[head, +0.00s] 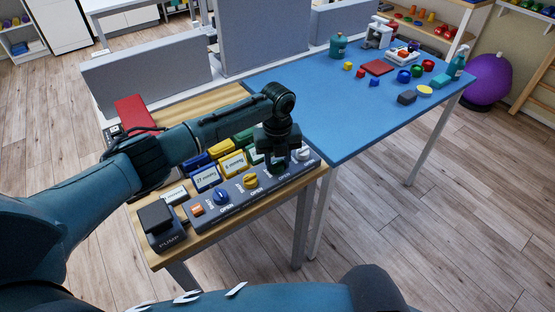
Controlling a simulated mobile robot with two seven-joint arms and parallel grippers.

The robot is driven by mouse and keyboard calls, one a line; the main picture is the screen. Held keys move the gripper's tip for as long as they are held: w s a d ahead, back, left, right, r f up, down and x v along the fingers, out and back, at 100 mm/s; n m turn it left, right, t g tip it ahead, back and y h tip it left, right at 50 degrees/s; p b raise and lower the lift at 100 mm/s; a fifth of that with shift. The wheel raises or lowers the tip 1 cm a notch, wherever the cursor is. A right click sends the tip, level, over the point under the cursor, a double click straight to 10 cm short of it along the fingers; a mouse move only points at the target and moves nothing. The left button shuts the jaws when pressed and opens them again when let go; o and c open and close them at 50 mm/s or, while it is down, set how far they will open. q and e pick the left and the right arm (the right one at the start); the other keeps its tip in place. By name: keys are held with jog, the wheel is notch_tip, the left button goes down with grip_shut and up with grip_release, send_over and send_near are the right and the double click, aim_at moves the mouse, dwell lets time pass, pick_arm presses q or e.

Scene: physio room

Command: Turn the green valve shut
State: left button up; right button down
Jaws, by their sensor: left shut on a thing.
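The valve panel (235,203) is a grey strip along the front of the wooden table. It carries a blue valve (220,197), a yellow valve (250,181) and a pale knob (303,154) at the right end. My left gripper (277,166) points down onto the panel between the yellow valve and the pale knob. It is shut on the green valve there, which its fingers mostly hide. The valve's angle cannot be made out. My right gripper is not in view.
A dark pump box (160,225) stands at the panel's left end. Labelled blue display (205,179) and yellow display (234,163) units stand behind the valves. A blue table (340,125) with small objects adjoins at the right. Grey partitions (150,78) stand behind.

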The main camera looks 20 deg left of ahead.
aim_at(278, 162)
pick_arm(q)
jog(key=o, duration=1)
jog(key=shift+c, duration=0.2)
jog(key=shift+r, duration=0.1)
notch_tip(278, 162, up, 13)
jog(key=shift+b, duration=0.4)
jog(key=s+d+f+n+t+h, duration=0.25)
jog(key=s+d+f+n, duration=0.3)
jog(key=f, duration=0.45)
jog(key=s+d+f+n+t+h, duration=0.25)
jog(key=s+d+f+n, duration=0.3)
jog(key=f, duration=0.35)
jog(key=s+a+n+t+y, duration=0.1)
jog(key=s+a+n+t, duration=0.2)
jog(key=s+n, duration=0.4)
jog(key=s+a+f+n+t, duration=0.1)
jog(key=s+a+n+t, duration=0.1)
jog(key=s+a+n, duration=0.4)
jog(key=s+n, duration=0.2)
jog(key=n, duration=0.1)
jog(key=shift+f+t+y, duration=0.3)
jog(key=shift+t+y, duration=0.1)
